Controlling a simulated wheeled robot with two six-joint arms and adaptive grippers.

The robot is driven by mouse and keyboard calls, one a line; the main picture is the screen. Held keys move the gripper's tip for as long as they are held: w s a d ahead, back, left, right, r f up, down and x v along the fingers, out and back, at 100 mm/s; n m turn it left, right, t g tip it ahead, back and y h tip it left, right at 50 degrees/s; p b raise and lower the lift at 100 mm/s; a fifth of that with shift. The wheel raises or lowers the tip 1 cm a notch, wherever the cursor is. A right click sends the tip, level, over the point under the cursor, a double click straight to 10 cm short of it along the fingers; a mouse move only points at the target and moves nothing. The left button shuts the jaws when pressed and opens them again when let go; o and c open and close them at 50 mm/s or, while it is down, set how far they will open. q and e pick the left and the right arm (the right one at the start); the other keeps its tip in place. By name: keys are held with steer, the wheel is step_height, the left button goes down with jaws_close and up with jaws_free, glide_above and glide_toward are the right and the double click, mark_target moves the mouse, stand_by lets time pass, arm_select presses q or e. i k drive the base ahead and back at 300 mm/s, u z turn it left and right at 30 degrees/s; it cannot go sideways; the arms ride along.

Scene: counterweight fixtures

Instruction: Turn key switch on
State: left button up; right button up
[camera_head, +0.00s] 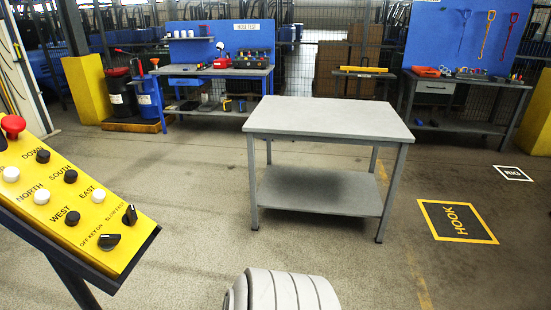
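A yellow control panel (80,205) on a dark stand leans in at the left edge. The key switch (109,241) is a black knob at the panel's bottom corner, beside the printed words OFF KEY ON. Its handle lies roughly level in the picture; I cannot tell for sure which mark it points at. A second black selector knob (129,215), with a SLOW/FAST label, sits just above and to the right of it. Neither of my grippers shows in this view, and nothing touches the panel.
The panel also bears a red mushroom button (13,125) and several black and white direction buttons. A grey table (330,118) stands empty in the middle. Blue workbenches (213,72) line the back. A HOOK floor mark (456,221) is at right. Floor between panel and table is clear.

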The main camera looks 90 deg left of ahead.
mark_target(106, 242)
steer(key=i, duration=0.6)
steer(key=u, duration=2.8)
steer(key=i, duration=3)
steer(key=u, duration=3.3)
